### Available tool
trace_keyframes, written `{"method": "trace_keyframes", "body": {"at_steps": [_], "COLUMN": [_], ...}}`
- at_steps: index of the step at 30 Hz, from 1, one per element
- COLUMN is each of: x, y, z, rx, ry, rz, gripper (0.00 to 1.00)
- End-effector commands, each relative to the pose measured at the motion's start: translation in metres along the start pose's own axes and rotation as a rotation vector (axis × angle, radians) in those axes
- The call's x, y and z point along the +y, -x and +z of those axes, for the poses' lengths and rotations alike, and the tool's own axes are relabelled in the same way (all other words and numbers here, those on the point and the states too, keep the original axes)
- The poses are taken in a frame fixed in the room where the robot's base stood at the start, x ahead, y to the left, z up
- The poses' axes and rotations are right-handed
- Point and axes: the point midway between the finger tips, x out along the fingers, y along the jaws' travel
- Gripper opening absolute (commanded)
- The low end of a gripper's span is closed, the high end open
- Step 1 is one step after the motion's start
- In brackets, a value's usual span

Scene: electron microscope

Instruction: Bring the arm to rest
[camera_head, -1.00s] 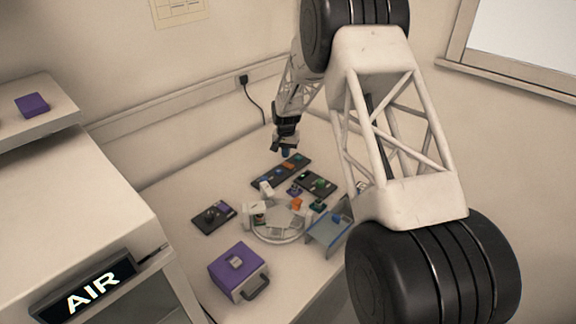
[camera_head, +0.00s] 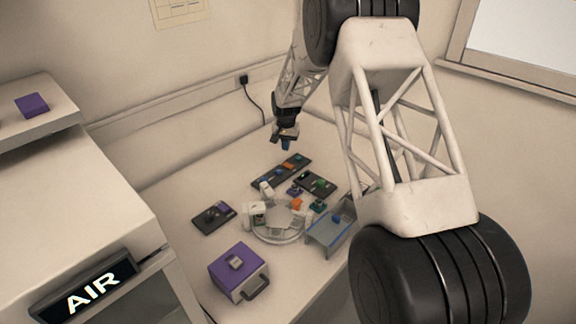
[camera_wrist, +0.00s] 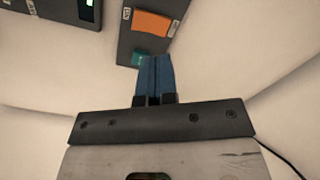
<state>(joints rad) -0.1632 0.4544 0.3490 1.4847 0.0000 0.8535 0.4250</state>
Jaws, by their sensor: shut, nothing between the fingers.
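My gripper (camera_head: 285,144) hangs above the back of the table, pointing down over the far side of the dark trays. In the wrist view its blue fingertips (camera_wrist: 156,78) are pressed together with nothing between them. Beyond them in that view is a dark tray (camera_wrist: 128,42) with an orange block (camera_wrist: 152,22) and a teal block (camera_wrist: 139,58). The gripper appears apart from the tray and the blocks.
The table holds a long dark tray (camera_head: 262,181), a second dark tray (camera_head: 330,191), a round white stage (camera_head: 279,237), a blue-topped stand (camera_head: 326,231) and a purple case (camera_head: 232,270). A cabinet with an AIR sign (camera_head: 92,288) stands at left. The table's back left is clear.

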Motion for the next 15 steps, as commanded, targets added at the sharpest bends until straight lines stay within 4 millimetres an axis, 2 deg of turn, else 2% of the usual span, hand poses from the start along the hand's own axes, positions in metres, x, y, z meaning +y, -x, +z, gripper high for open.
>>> {"method": "trace_keyframes", "body": {"at_steps": [8, 11, 15], "x": [0.001, 0.004, 0.013], "y": [0.002, 0.008, 0.027], "z": [0.001, 0.004, 0.013], "rx": [0.001, 0.003, 0.009], "ry": [0.0, 0.002, 0.007], "rz": [0.0, -0.001, -0.004], "gripper": [0.0, 0.0, 0.0]}}
